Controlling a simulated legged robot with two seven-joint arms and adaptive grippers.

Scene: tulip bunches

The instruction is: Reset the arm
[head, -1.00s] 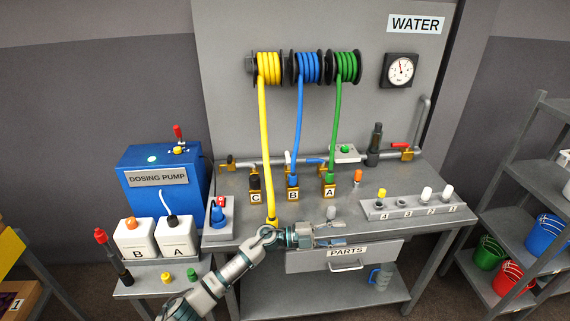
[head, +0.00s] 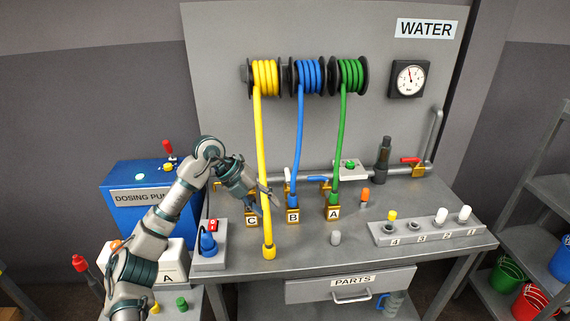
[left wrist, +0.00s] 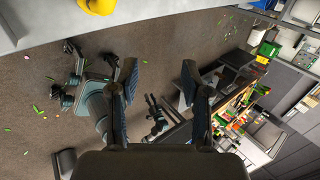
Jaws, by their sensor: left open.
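My left arm reaches in from the lower left in the head view. Its gripper (head: 268,203) is open and empty, raised beside the yellow hose (head: 263,150), near the fitting marked C (head: 251,219). I cannot tell whether it touches the hose. The hose hangs from its reel, and its yellow end (head: 268,252) is at the table's front edge, apart from the C fitting. In the left wrist view the open fingers (left wrist: 155,85) have only floor between them, and a yellow piece (left wrist: 97,5) shows at the top. My right gripper is not seen.
The blue hose (head: 298,150) runs down to fitting B and the green hose (head: 341,150) to fitting A. The blue dosing pump (head: 125,215) stands behind my arm. A grey plug block (head: 425,233) is at the right of the table (head: 310,262).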

